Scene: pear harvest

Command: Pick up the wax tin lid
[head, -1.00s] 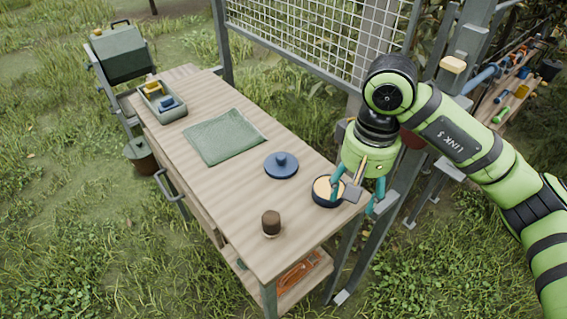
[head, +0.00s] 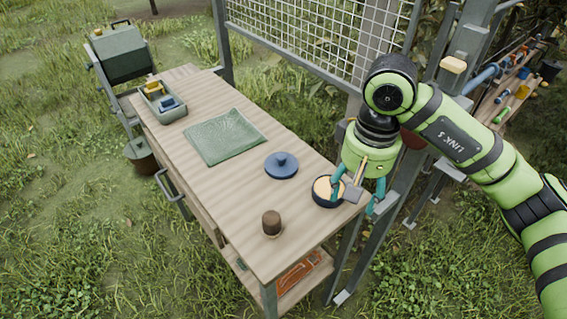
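The wax tin lid (head: 281,168) is a round dark blue disc with a knob on top, lying flat on the wooden bench. The wax tin (head: 326,204) stands uncovered to its right, dark blue with pale yellow wax inside. My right gripper (head: 356,204) hangs over the bench's right edge beside the tin, its teal fingers spread apart. A small tool with a grey head (head: 352,194) and wooden handle overlaps it in view; I cannot tell whether they touch. The gripper is apart from the lid. My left gripper is out of view.
The wooden bench (head: 190,143) holds a green cloth (head: 224,136), a tray (head: 151,109) with yellow and blue items at the far end, and a brown-topped object (head: 271,222) near the front. A wire mesh fence (head: 325,38) and metal posts stand behind the bench.

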